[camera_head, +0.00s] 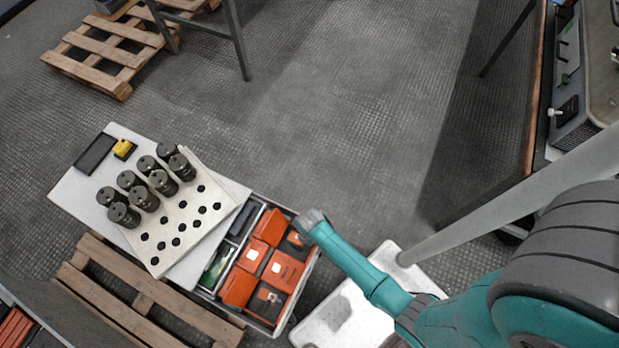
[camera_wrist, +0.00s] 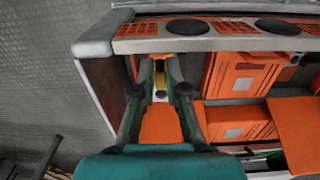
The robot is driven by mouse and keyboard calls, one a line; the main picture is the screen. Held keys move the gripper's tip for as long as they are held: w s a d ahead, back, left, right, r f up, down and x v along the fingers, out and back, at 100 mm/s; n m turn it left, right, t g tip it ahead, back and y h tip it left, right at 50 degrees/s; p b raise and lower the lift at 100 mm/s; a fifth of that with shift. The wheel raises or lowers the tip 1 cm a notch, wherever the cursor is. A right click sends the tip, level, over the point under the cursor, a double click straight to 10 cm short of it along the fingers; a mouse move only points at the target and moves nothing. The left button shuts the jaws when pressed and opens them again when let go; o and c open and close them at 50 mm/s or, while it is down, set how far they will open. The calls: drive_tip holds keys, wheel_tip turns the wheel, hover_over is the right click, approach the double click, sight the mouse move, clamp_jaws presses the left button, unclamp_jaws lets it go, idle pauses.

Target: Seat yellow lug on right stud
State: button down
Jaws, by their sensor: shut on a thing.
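My gripper (camera_wrist: 160,88) shows in the wrist view, its two fingers close together on a small yellow piece (camera_wrist: 161,77), which looks like the yellow lug. Most of the piece is hidden between the fingers. Orange boxes lie behind and below the fingers. In the head view my arm reaches to the crate's right corner, and the fingers cannot be made out there. Several dark cylinders (camera_head: 144,198) stand upright on a pale board (camera_head: 205,225) at the left. No stud can be made out with certainty in either view.
A crate (camera_head: 284,325) of orange boxes (camera_head: 285,271) adjoins the board; its orange boxes also show in the wrist view (camera_wrist: 238,121).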

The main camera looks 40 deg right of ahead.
drive_tip(key=shift+f, duration=3.05)
drive_tip(key=shift+f, duration=0.65)
drive_tip(key=c, duration=1.1)
unclamp_jaws()
drive_tip(key=shift+r, duration=0.1)
wheel_tip(320, 180, up, 12)
drive_tip(key=shift+f, duration=0.1)
drive_tip(key=shift+s, duration=0.1)
